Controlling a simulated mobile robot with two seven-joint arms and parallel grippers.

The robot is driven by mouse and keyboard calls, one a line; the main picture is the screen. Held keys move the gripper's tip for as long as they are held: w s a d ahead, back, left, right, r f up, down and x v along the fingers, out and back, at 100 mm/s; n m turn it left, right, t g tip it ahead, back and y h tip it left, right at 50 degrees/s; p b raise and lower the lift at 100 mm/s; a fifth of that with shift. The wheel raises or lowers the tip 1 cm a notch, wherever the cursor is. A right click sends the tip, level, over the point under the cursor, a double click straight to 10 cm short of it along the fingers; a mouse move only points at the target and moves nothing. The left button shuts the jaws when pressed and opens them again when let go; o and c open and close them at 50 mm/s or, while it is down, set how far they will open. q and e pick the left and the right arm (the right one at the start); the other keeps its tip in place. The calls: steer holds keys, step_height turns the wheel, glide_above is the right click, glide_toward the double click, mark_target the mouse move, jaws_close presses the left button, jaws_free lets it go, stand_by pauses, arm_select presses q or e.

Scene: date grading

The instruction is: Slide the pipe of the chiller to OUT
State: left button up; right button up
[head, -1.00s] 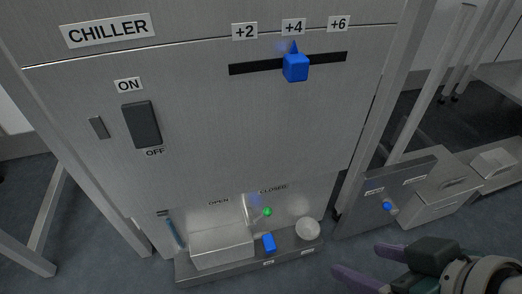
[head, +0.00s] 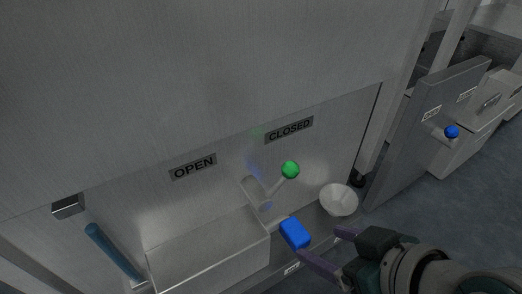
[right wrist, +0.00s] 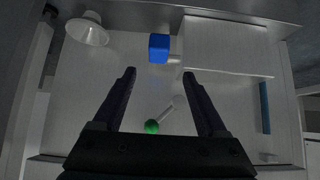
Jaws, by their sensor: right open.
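The chiller's lower recess shows in the head view. A blue block (head: 295,233) sits low in it, left of a white funnel-shaped piece (head: 338,200). I cannot tell which part is the pipe; a small label (head: 291,268) below the block is too small to read. My right gripper (head: 316,245) is open and empty, its fingertips close to the block. In the right wrist view the block (right wrist: 159,48) lies ahead of and between the open fingers (right wrist: 158,73); contact does not show. My left gripper is not in view.
A green-knobbed lever (head: 290,170) sticks out under the OPEN (head: 193,167) and CLOSED (head: 289,130) labels. A grey box (head: 205,247) and a blue-green rod (head: 113,251) are to the left. A panel with a blue knob (head: 451,131) stands at right.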

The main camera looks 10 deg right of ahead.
mark_target(300, 234)
steer(key=w+f+b, duration=0.1)
steer(key=f+b, duration=0.1)
steer(key=w+f+b, duration=0.1)
steer(key=f+b, duration=0.1)
steer(key=shift+w+a+f+b, duration=0.1)
steer(key=shift+w+a+b, duration=0.1)
steer(key=shift+b, duration=0.1)
steer(key=b+x, duration=0.3)
steer(key=x, duration=0.1)
steer(key=shift+w+a+r, duration=0.15)
steer(key=shift+a+r, duration=0.05)
steer(key=shift+r, duration=0.05)
steer(key=shift+w+a+f+b, duration=0.1)
steer(key=shift+w+f+b, duration=0.25)
steer(key=shift+b, duration=0.2)
steer(key=shift+r, duration=0.1)
steer(key=c, duration=0.3)
jaws_close()
